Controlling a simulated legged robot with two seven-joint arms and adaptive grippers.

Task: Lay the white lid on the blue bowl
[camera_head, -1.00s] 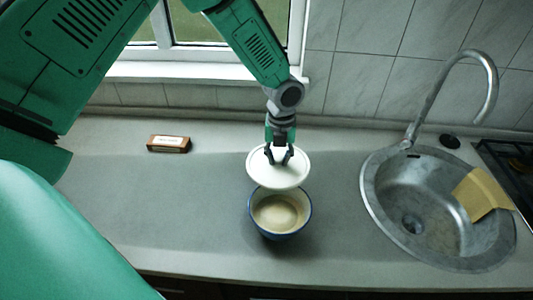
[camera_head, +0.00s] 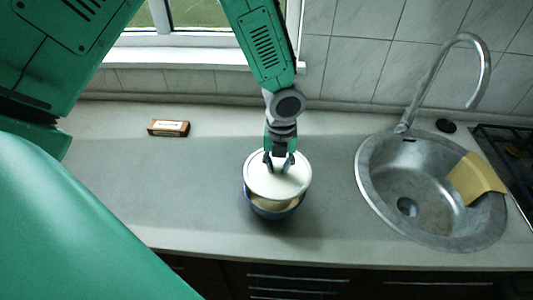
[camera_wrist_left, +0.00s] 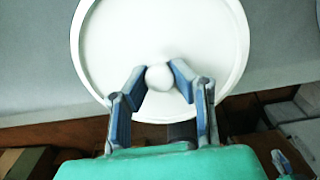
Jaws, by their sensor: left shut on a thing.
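The white lid (camera_head: 296,184) is a round disc with a raised rim and a small round knob. My left gripper (camera_head: 279,167) is shut on its knob from above. In the left wrist view the two fingers (camera_wrist_left: 160,74) stand on either side of the knob, and the lid (camera_wrist_left: 160,25) fills the upper middle. The blue bowl (camera_head: 270,213) stands on the counter under the lid, mostly hidden by it. A strip of its cream inside shows below the lid's front edge, so the lid appears a little above the bowl. I cannot tell whether they touch at the back. My right gripper is not in view.
A small brown box (camera_head: 169,128) lies on the counter (camera_head: 150,185) at the back left. A round metal sink (camera_head: 436,229) with a tall faucet (camera_head: 429,84) is at the right, with a yellow cloth (camera_head: 474,180) over its rim. Counter left of the bowl is clear.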

